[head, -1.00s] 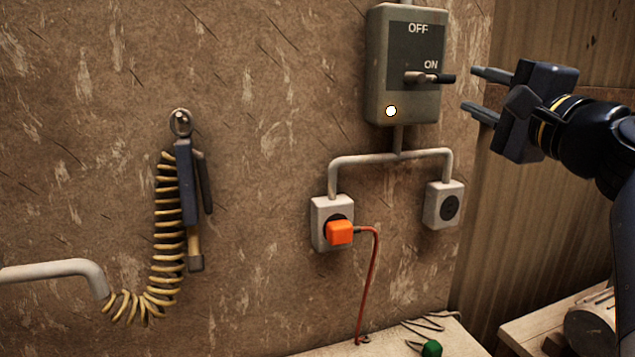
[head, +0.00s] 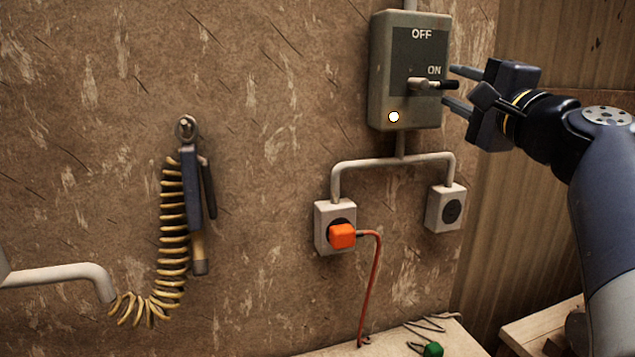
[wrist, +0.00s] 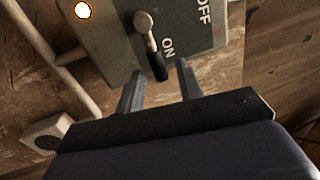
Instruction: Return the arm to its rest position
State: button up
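My gripper (head: 458,88) is at the upper right of the head view, beside the switch box (head: 383,75) on the wall. Its two fingers are spread apart and point left at the box. The switch lever (head: 432,84) sticks out at the ON mark, its black tip close to the gap between the fingers. In the wrist view the lever (wrist: 150,45) shows ahead of the open fingers (wrist: 160,88), its black tip near the gap. Nothing is held between the fingers. I cannot tell whether a finger touches the lever. A white lamp (head: 394,117) glows on the box.
An orange plug (head: 342,236) with a red cord sits in the left socket (head: 322,214); the right socket (head: 446,208) is empty. A tool (head: 192,190) with a coiled yellow hose hangs on the wall. A green plug (head: 432,349) lies on the bench below.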

jog(key=b+v, duration=0.3)
jog(key=v, duration=0.8)
jog(key=p+x, duration=0.3)
jog(key=x, duration=0.8)
jog(key=shift+w+a+r, duration=0.15)
jog(key=shift+w, duration=0.15)
jog(key=shift+s+r+n+y+p, duration=0.1)
jog(key=shift+r+n+y+p, duration=0.15)
jog(key=shift+n, duration=0.5)
jog(key=shift+s+r+n+y+p, duration=0.15)
jog(key=shift+r+n, duration=0.15)
jog(key=shift+n, duration=0.45)
jog(key=shift+w, duration=0.1)
jog(key=shift+g, duration=0.3)
